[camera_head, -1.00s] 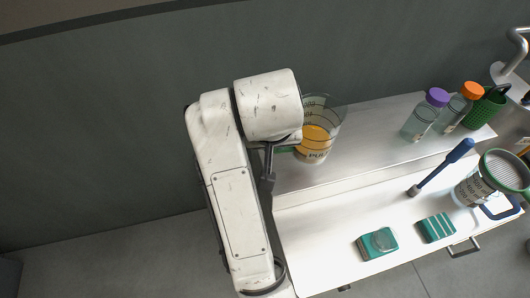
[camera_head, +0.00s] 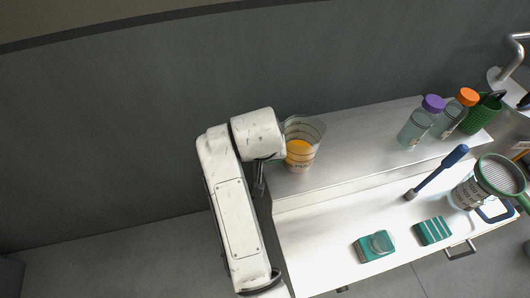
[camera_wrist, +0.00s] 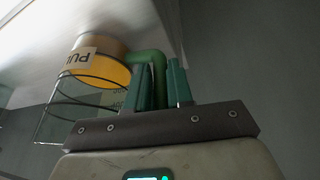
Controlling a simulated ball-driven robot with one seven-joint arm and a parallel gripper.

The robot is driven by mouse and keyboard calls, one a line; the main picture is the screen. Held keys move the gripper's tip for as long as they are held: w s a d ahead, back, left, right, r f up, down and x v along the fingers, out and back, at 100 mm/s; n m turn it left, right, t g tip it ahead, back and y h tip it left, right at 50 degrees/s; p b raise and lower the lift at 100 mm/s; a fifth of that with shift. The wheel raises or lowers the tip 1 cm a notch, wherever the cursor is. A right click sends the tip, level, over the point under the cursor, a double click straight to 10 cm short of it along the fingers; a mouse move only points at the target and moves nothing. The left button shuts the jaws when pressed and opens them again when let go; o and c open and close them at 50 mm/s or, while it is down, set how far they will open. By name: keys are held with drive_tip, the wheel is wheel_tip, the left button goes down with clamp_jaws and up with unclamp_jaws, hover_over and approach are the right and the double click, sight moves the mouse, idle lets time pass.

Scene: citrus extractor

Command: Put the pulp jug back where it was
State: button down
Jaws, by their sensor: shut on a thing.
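The pulp jug (camera_head: 302,150) is a clear jug with dark level lines, a white label and orange pulp in its lower part. In the head view it is at the left end of the raised shelf, upright. I cannot tell whether its base touches the shelf. In the wrist view the jug (camera_wrist: 92,72) shows its label and green handle (camera_wrist: 150,62). My gripper (camera_wrist: 158,85) is shut on the green handle, its green fingers on either side.
On the shelf (camera_head: 365,150) stand a purple-capped bottle (camera_head: 417,125), an orange-capped bottle (camera_head: 452,115) and a green perforated holder (camera_head: 482,112). The shelf's middle is clear.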

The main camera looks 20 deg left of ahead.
drive_tip(key=shift+f, duration=0.1)
drive_tip(key=c, duration=1)
unclamp_jaws()
drive_tip(key=shift+s+r, duration=0.15)
drive_tip(key=shift+r, duration=0.4)
drive_tip(key=b+v, duration=0.1)
drive_tip(key=v, duration=1)
drive_tip(key=shift+s, duration=0.15)
